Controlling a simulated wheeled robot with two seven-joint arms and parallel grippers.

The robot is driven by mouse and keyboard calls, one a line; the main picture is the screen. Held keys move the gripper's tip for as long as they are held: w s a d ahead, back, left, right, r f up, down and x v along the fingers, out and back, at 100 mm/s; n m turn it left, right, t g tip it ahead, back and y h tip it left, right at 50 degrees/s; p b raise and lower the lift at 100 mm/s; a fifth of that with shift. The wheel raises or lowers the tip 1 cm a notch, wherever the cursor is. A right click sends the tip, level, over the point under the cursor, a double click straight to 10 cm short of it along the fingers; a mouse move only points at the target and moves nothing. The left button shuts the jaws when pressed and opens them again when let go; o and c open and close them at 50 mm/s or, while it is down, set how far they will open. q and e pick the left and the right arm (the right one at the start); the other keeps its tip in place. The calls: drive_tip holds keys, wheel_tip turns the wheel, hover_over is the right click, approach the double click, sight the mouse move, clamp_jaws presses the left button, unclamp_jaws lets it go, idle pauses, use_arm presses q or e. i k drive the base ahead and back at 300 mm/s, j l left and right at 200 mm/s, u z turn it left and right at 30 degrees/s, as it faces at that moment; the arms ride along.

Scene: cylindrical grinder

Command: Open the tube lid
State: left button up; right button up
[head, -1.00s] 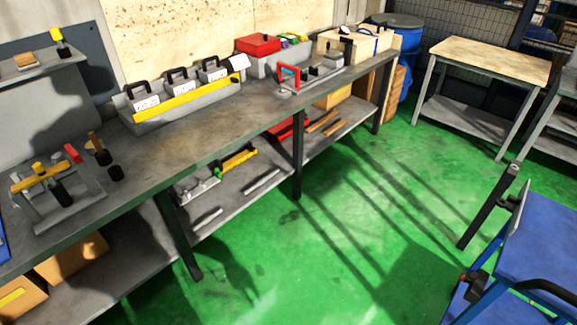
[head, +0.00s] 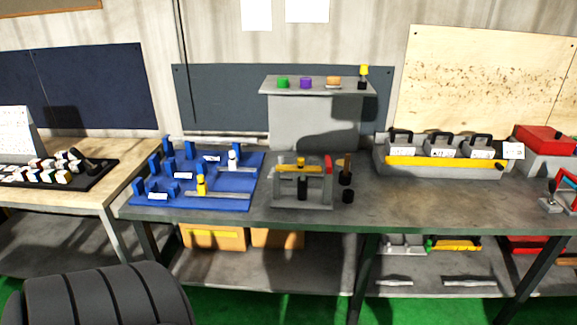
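A grey fixture (head: 322,202) stands on the long workbench near the middle of the head view. It has a yellow part (head: 292,163) on top, a red end block (head: 328,165) and a dark upright cylinder (head: 302,188) inside. To its right stand a black cup with a brown stick (head: 347,171) and a small black cylinder (head: 348,196). I cannot tell for sure which of these is the tube or its lid. Neither of my grippers shows in the head view.
The workbench (head: 420,212) has a blue rack (head: 235,185) left of the fixture and a grey toolbox holder (head: 440,172) to the right. A raised shelf (head: 285,91) stands behind. A dark ribbed rounded shape (head: 100,298) fills the lower left.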

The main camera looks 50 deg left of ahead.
sight(301, 167)
drive_tip(key=u, duration=1.4)
